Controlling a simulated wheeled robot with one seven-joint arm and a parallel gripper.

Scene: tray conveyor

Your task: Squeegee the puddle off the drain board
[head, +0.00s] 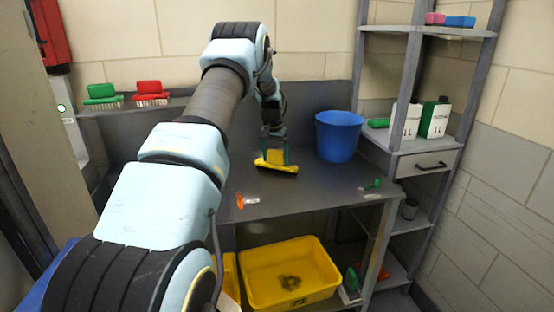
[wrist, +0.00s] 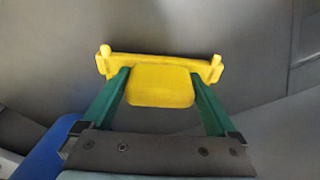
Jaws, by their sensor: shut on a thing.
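The yellow squeegee (head: 277,167) is in my gripper (head: 274,155) over the grey drain board (head: 320,186). In the wrist view the gripper's two green fingers (wrist: 160,92) close on either side of the yellow handle block (wrist: 160,86), with the wide yellow head (wrist: 205,68) beyond the fingertips. In the head view the squeegee head lies at or just above the board; I cannot tell whether it touches. No puddle can be made out on the dark grey surface in either view.
A blue bucket (head: 339,136) stands on the board to the right of the squeegee. An orange-ended clear item (head: 246,201) and a green item (head: 371,184) lie near the front edge. Green (head: 103,93) and red (head: 150,90) brushes sit on the back-left ledge. A yellow bin (head: 290,280) is below.

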